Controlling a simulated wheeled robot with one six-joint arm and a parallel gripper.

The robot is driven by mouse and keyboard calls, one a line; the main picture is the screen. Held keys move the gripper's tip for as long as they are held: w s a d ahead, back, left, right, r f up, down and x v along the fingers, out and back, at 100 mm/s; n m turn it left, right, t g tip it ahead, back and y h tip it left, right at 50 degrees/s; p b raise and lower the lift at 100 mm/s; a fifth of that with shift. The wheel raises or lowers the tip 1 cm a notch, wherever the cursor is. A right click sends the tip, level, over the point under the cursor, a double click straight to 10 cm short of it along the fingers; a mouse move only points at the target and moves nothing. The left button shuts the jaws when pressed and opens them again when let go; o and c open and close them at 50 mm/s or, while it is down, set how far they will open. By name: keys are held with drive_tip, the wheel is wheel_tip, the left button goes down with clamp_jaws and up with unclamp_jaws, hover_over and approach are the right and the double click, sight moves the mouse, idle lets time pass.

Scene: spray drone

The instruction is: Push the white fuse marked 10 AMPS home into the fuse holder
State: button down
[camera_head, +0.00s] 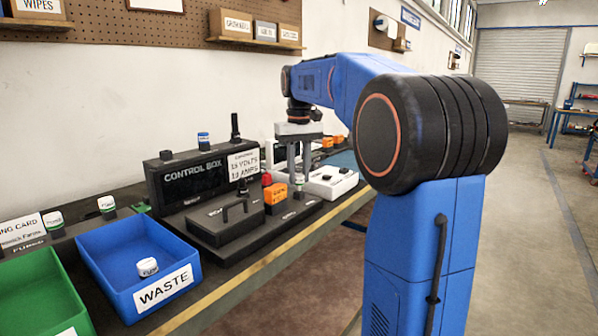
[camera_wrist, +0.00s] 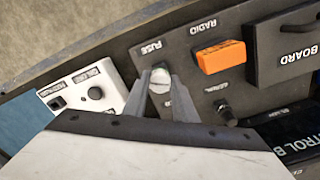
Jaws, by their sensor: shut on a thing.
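My gripper (camera_head: 299,172) points straight down over the dark control box panel, right of the card reading VOLTS and AMPS. It is shut on a small white fuse (camera_head: 299,181), which looks upright with a green band. In the wrist view, the white top of the fuse (camera_wrist: 160,76) sits between the two fingertips (camera_wrist: 160,84), beside the FUSE label (camera_wrist: 152,47).
An orange radio block (camera_wrist: 221,57) and a black knob (camera_wrist: 226,114) are close by on the panel. A white switch unit (camera_wrist: 88,88) stands beside it. A blue WASTE bin (camera_head: 100,248) holds another white fuse (camera_head: 147,267). A green bin (camera_head: 35,285) stands at far left.

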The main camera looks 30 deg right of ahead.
sight(299, 175)
drive_tip(key=shift+f, duration=1.05)
drive_tip(key=c, duration=1.4)
unclamp_jaws()
drive_tip(key=shift+o, duration=0.2)
drive_tip(key=shift+r, duration=0.1)
wheel_tip(299, 175, up, 17)
drive_tip(key=s+a+f+t, duration=0.1)
drive_tip(key=s+a+f, duration=0.4)
drive_tip(key=s+f, duration=0.5)
drive_tip(key=s+a+f+n+t, duration=0.1)
drive_tip(key=s+a+f, duration=0.4)
drive_tip(key=s+f, duration=0.5)
drive_tip(key=s+a+f+n+t, duration=0.1)
drive_tip(key=s+a+f, duration=0.4)
drive_tip(key=s+f, duration=0.5)
wheel_tip(299, 175, down, 5)
drive_tip(key=shift+a+f+t, duration=0.2)
drive_tip(key=shift+a+t, duration=0.2)
drive_tip(key=shift+t, duration=0.5)
